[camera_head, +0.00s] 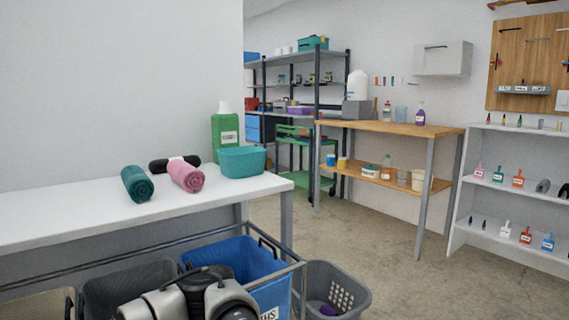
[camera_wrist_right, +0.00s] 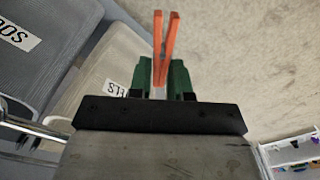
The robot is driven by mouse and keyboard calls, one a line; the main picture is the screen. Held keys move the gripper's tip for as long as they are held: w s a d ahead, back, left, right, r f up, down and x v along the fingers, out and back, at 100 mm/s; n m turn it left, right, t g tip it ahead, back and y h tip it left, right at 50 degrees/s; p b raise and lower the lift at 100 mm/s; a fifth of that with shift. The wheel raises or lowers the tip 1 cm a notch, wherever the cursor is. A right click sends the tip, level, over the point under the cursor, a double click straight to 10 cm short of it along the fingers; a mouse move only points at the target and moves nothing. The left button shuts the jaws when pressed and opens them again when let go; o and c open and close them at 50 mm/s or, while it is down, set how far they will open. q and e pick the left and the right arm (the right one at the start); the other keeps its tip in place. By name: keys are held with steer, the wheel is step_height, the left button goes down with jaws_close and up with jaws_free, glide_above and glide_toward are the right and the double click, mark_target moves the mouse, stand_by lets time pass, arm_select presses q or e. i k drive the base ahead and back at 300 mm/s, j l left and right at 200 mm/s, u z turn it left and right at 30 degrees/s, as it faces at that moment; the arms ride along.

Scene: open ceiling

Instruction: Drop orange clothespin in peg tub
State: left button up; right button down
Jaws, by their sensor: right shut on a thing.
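An orange clothespin (camera_wrist_right: 171,44) is between the green fingers of my right gripper (camera_wrist_right: 160,82) in the right wrist view. The gripper is shut on it, and its two prongs point away from the wrist. A teal open tub (camera_head: 242,162) stands on the white table (camera_head: 60,215) in the head view, near the table's right end. I cannot read a label on it, and its inside is mostly hidden. The clothespin does not show in the head view. My left gripper is not in view.
A green bottle (camera_head: 225,135), a pink rolled towel (camera_head: 186,176) and a teal rolled towel (camera_head: 138,184) are beside the tub. Below the table are a blue bin (camera_head: 272,290) and a grey basket (camera_head: 352,298).

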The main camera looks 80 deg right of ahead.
mark_target(250, 173)
steer(key=z, duration=0.45)
steer(key=i+z, duration=0.15)
steer(key=z, duration=0.8)
steer(key=i+j+z, duration=0.1)
steer(key=z, duration=0.85)
